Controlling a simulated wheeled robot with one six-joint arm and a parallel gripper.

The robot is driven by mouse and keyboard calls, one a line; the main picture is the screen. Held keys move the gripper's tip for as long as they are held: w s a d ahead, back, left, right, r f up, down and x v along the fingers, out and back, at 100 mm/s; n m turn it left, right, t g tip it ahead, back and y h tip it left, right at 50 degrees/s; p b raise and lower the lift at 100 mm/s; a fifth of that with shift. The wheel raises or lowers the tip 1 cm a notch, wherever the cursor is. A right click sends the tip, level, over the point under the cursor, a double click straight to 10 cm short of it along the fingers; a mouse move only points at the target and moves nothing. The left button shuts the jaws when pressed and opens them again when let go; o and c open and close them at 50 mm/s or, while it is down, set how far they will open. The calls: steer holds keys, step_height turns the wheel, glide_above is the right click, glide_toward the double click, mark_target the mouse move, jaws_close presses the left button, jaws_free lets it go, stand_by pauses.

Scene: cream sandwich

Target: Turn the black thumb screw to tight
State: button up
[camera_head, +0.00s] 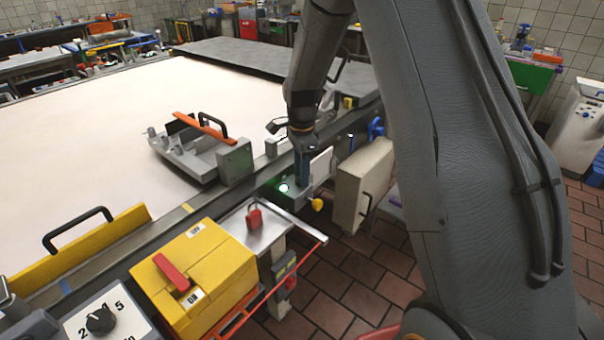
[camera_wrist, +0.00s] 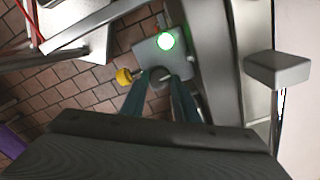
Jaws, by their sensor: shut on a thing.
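My gripper (camera_head: 302,172) reaches down to a small grey metal block (camera_head: 292,200) on the side rail of the long table. In the wrist view, the two teal fingers of my gripper (camera_wrist: 159,80) close around a dark round knob (camera_wrist: 158,73) on top of that block, which looks like the black thumb screw. The fingers touch its sides. In the head view the screw is hidden behind my gripper. How far it is turned cannot be told.
A glowing green-white light (camera_head: 283,188) and a yellow knob (camera_head: 317,204) sit close to my gripper. A cream box (camera_head: 360,185) stands to the right. A metal fixture with an orange bar (camera_head: 205,125) stands to the left. A yellow box (camera_head: 205,270) is nearer.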

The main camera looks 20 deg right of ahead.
steer(key=shift+w+r+m, duration=0.1)
steer(key=shift+w+m, duration=0.05)
steer(key=shift+m, duration=0.35)
steer(key=o, duration=1.1)
steer(key=shift+c, duration=0.2)
step_height(320, 180, up, 8)
steer(key=shift+f+b, duration=0.15)
steer(key=shift+b, duration=0.9)
